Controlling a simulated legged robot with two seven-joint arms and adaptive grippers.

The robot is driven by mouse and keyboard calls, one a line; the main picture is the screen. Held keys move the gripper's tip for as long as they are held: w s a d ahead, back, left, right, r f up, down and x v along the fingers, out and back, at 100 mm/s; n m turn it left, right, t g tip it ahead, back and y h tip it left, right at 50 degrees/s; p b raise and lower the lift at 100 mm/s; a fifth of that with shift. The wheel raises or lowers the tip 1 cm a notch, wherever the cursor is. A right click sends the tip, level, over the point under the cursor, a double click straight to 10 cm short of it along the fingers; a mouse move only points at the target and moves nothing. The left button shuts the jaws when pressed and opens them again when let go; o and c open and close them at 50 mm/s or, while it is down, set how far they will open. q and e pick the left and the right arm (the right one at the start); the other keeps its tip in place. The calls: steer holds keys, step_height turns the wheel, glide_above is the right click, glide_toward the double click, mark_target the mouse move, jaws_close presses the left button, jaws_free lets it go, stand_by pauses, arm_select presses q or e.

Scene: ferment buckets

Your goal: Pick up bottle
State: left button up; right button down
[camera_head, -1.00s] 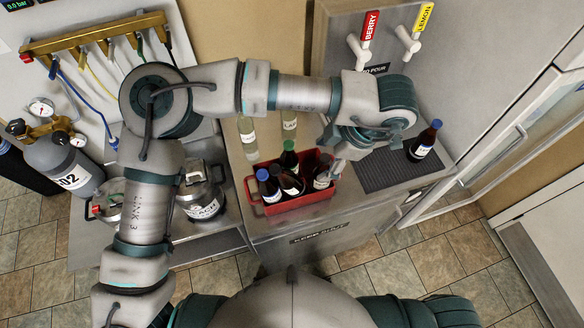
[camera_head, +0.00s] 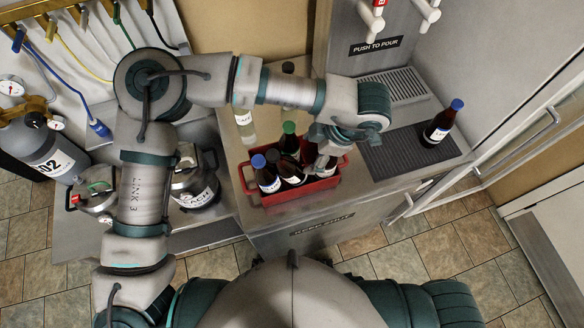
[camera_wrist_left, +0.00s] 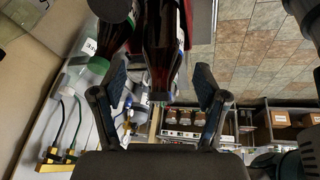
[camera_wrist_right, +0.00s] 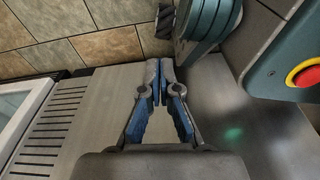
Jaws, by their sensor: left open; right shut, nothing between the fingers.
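A dark bottle with a blue cap (camera_head: 440,126) stands alone on a black ribbed mat at the right of the counter. A red crate (camera_head: 300,195) holds several dark bottles, among them a blue-capped one (camera_head: 267,176) and a green-capped one (camera_head: 289,143). My left gripper (camera_head: 325,148) is over the crate's right end, pointing down and partly hiding the bottles there. In the left wrist view its fingers (camera_wrist_left: 160,88) are open, with a dark red bottle (camera_wrist_left: 162,45) showing in the gap; contact cannot be told. My right gripper (camera_wrist_right: 163,75) is shut and empty.
Clear bottles (camera_head: 244,125) stand behind the crate. A drip grille (camera_head: 398,84) and taps (camera_head: 372,18) are at the back. A glass door (camera_head: 520,135) borders the right side.

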mark_target(296, 164)
arm_select(q)
steer(key=x, duration=0.6)
steer(key=shift+a+f, duration=0.2)
steer(key=x, duration=0.5)
steer(key=shift+a+p, duration=0.15)
steer(key=shift+p, duration=0.2)
jaws_close()
arm_select(e)
steer(key=shift+s+d+f, duration=0.1)
steer(key=shift+s+f, duration=0.35)
steer(key=shift+s, duration=0.4)
